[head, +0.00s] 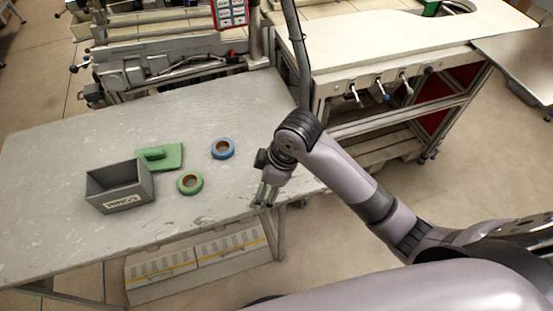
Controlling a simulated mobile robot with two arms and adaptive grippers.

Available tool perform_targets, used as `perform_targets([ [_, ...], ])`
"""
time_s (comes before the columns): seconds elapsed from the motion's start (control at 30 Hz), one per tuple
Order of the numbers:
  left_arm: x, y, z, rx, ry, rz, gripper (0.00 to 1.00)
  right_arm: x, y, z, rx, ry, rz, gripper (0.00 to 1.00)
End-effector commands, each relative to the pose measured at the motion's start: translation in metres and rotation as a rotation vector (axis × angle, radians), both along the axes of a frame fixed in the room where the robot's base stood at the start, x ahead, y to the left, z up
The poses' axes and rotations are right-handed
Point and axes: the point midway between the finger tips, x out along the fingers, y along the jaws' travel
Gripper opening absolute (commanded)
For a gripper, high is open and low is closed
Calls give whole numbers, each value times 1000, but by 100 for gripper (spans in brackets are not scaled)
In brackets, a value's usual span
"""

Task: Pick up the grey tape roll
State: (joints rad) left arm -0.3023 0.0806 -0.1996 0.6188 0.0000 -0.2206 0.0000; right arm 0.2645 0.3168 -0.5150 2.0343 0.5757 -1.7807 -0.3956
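I see no grey tape roll in the head view. A blue tape roll (223,149) and a green tape roll (190,183) lie flat on the grey table (60,145). My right arm comes in from the right, and its gripper (264,203) hangs over the table's right edge, to the right of both rolls and apart from them. Its two fingers point down with a gap between them and nothing seen in it. My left gripper is not in view. The arm hides a small part of the table's right end.
A grey open box (120,187) with a label stands left of the green roll. A workbench with a pale top (400,38) is at the back right. The table's left part is clear.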

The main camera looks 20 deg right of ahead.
Motion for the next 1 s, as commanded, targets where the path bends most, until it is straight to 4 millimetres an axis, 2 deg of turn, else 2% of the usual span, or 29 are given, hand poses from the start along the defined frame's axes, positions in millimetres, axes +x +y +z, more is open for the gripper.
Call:
perform_targets([
  [0.03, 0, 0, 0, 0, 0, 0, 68, 15, -2, 12, -32, -10, 66, 78],
  [0.17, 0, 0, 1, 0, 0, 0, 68, 42, -11, 39, -114, 0, 236, 78],
  [0.3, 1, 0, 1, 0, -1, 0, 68, 68, -30, 73, -204, 23, 381, 78],
  [0.5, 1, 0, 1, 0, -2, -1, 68, 89, -56, 115, -287, 60, 494, 78],
  [0.6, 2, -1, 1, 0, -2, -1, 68, 93, -63, 126, -303, 72, 519, 78],
  [0.67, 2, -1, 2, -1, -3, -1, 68, 94, -64, 127, -306, 77, 526, 78],
  [0.77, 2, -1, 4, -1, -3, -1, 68, 94, -65, 118, -308, 82, 529, 78],
  [1.0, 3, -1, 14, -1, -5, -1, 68, 93, -65, 68, -307, 82, 527, 78],
])
